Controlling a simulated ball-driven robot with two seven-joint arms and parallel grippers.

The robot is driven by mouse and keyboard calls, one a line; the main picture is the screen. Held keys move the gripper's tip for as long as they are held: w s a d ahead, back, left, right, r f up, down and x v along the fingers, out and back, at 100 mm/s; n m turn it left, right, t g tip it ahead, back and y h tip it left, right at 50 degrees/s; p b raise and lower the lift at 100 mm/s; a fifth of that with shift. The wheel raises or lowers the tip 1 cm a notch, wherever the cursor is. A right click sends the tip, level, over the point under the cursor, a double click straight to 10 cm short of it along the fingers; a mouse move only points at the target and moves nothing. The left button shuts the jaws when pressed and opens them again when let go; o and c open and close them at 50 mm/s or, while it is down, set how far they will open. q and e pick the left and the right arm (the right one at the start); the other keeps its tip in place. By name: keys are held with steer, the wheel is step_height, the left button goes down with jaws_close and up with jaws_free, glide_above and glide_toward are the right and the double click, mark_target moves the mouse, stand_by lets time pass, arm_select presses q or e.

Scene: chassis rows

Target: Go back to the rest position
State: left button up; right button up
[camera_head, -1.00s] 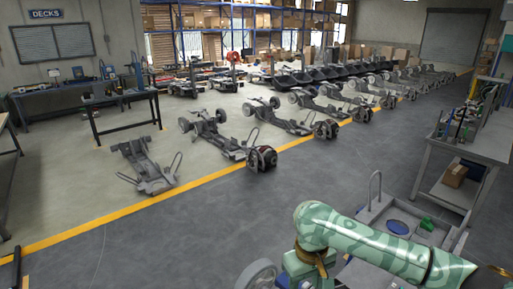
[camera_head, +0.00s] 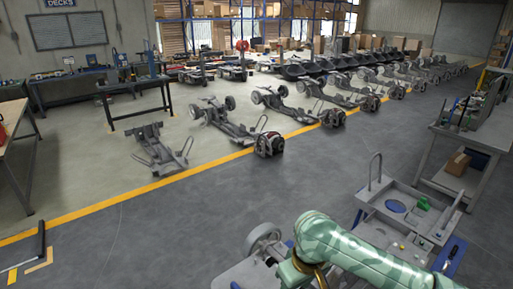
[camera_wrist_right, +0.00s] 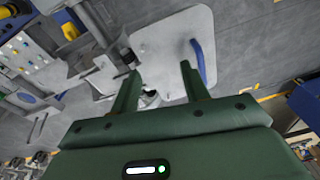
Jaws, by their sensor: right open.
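My right arm (camera_head: 350,250), patterned in light and dark green, comes in at the bottom right of the head view. Its gripper is out of that view. In the right wrist view, my right gripper (camera_wrist_right: 161,68) has two dark green fingers spread apart with nothing held between them. Beyond the fingers is a pale grey plate (camera_wrist_right: 172,45) with a blue bar handle (camera_wrist_right: 198,62). I cannot tell how far below it lies. My left arm and left gripper are not in view.
A grey tray cart (camera_head: 405,207) with small parts is close at right, before a grey workbench (camera_head: 465,145). A wheel (camera_head: 263,240) is near my arm. Chassis (camera_head: 160,150) stand in a row behind the yellow floor line (camera_head: 110,203). The dark floor at left centre is clear.

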steer(key=s+a+f+n+t+y, duration=0.2)
steer(key=s+a+t, duration=0.1)
steer(key=s, duration=0.2)
steer(key=s+d+r+t+h, duration=0.15)
steer(key=s+d+h, duration=0.35)
steer(key=d, duration=0.7)
steer(key=s+d+r+t+h, duration=0.1)
steer(key=s+d+t+h, duration=0.15)
steer(key=s+d, duration=0.75)
steer(key=a+f+m+g+y+b, duration=0.15)
steer(key=f+b, duration=0.45)
steer(key=f, duration=1.3)
steer(key=a+f+g+y+b, duration=0.15)
steer(key=f+b, duration=0.55)
steer(key=f, duration=1.2)
arm_select(q)
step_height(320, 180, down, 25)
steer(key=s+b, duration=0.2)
steer(key=b, duration=1)
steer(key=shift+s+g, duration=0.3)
arm_select(e)
steer(key=s+f+m+g, duration=0.1)
steer(key=s+f+g, duration=0.1)
steer(key=s+f, duration=0.8)
steer(key=s+f+m+g+y, duration=0.1)
steer(key=s+f+m+g, duration=0.1)
steer(key=s+f, duration=0.9)
step_height(320, 180, down, 9)
steer(key=shift+s+r, duration=0.1)
steer(key=shift+s, duration=0.1)
